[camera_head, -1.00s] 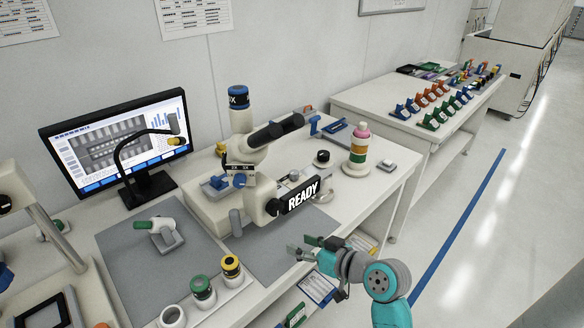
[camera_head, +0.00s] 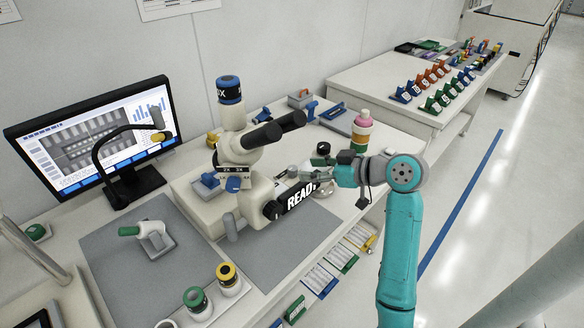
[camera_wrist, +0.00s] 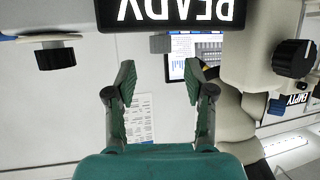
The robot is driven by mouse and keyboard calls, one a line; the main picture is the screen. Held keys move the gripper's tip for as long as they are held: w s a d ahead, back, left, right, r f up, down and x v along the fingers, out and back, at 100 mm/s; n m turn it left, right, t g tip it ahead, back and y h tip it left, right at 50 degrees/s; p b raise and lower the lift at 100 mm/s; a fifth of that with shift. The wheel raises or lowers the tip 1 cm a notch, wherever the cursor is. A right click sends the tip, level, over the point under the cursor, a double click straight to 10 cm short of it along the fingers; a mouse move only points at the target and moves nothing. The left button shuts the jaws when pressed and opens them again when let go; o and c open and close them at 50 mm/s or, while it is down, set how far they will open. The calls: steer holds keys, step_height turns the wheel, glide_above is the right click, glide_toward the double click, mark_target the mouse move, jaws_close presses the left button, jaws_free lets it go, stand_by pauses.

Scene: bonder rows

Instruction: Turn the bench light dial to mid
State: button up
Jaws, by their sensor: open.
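A black round knob, which looks like the bench light dial (camera_head: 323,148), stands on the white bench to the right of the microscope in the head view. My gripper (camera_head: 336,170) is over the bench just in front of it and partly covers the area around it. In the wrist view, which is upside down, a black knob (camera_wrist: 55,56) shows at the upper left, outside the jaws. My gripper (camera_wrist: 160,84) is open there, with nothing between its fingers. I cannot read the dial's setting.
The microscope (camera_head: 245,150) and its READY sign (camera_head: 299,197) are close left of my gripper; the sign also shows in the wrist view (camera_wrist: 175,12). A pink-topped stack (camera_head: 361,130) stands close behind my gripper. A monitor (camera_head: 95,140) is farther left.

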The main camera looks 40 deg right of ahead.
mark_target(296, 169)
steer(key=x, duration=0.6)
steer(key=shift+w+a+f, duration=0.1)
steer(key=shift+w+f, duration=0.1)
steer(key=shift+w, duration=0.1)
jaws_close()
